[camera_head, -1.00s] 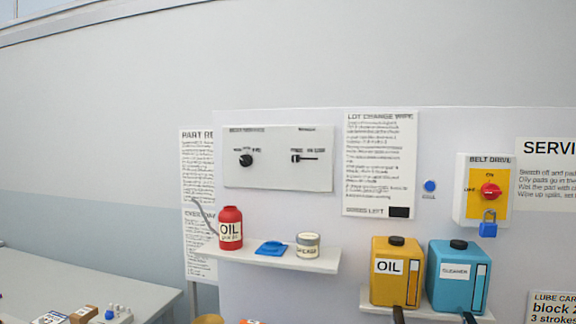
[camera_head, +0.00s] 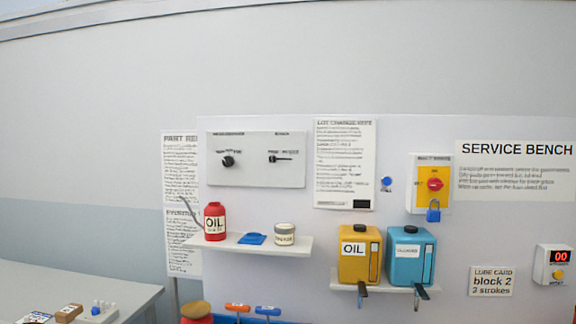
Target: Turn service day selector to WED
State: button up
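A pale control panel (camera_head: 256,159) is mounted on the wall board left of centre. It carries a round black knob (camera_head: 228,161) on its left with small labels around it, too blurred to read. I cannot read which of these is the service day selector, or which day the knob points at. My gripper is not in view.
A shelf (camera_head: 298,246) below the panel holds a red oil can (camera_head: 215,222), a blue item (camera_head: 252,239) and a grease tin (camera_head: 284,234). Yellow (camera_head: 353,267) and blue (camera_head: 404,270) jugs stand lower right. A grey table (camera_head: 62,285) is at left.

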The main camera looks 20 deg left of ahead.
aim_at(228, 161)
jog(key=z, duration=2.5)
jog(key=k, duration=2.6)
jog(key=u, duration=2.25)
jog(key=i, duration=1)
